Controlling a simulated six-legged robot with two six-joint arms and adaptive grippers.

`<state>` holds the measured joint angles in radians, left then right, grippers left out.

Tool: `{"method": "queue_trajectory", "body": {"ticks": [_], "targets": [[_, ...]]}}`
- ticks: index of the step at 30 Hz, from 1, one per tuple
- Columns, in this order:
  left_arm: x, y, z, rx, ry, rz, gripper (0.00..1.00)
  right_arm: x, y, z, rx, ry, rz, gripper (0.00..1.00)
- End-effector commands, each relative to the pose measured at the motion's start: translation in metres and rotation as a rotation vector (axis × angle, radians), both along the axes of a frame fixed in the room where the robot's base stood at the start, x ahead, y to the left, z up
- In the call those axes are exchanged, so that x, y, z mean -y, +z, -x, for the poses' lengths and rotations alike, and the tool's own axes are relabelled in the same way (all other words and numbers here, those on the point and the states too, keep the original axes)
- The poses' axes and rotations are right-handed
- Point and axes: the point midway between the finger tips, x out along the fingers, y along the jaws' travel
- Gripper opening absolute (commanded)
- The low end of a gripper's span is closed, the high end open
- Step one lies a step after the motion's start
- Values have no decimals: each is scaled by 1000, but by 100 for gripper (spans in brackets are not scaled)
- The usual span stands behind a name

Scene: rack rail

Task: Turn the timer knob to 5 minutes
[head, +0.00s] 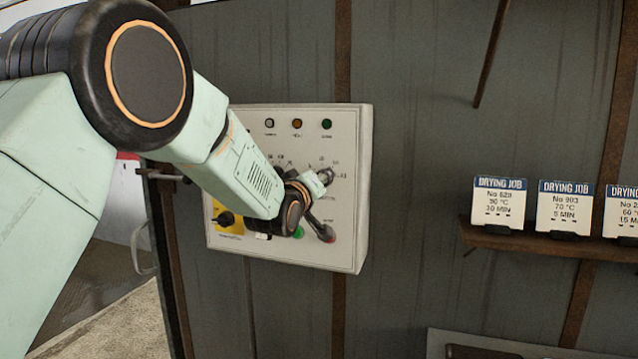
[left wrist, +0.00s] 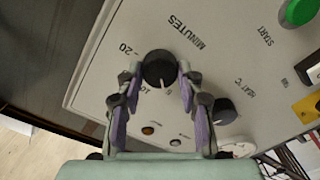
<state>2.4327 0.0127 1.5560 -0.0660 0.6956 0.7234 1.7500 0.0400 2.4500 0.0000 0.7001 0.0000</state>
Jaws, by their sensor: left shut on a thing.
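The black timer knob (left wrist: 160,68) with a white pointer line shows in the left wrist view, next to the word MINUTES and the number 20. Its pointer line faces the bottom of that view. My left gripper (left wrist: 161,76) is shut on the knob, one finger on each side. In the head view my left gripper (head: 320,182) is at the right part of the white control panel (head: 350,220), and the arm hides part of the dials. My right gripper is not in view.
A second black knob (left wrist: 222,110), marked HEAT °C, sits close to my fingers. A green START button (left wrist: 299,12) and a yellow plate (left wrist: 307,108) are further off. Drying job cards, including one reading 5 MIN (head: 564,210), stand on a rusty shelf (head: 540,243) at the right.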

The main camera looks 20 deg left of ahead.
Motion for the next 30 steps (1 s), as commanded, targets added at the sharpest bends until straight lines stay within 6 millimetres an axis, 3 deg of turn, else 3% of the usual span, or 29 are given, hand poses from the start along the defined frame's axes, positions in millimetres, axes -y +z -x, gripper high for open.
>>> {"method": "queue_trajectory", "body": {"ticks": [23,24,30], "targets": [[0,-2,0,-8,-1,103,6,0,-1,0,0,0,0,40],[0,-2,0,-8,-1,103,38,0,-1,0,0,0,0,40],[0,-1,0,-6,-1,103,55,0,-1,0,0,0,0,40]]}}
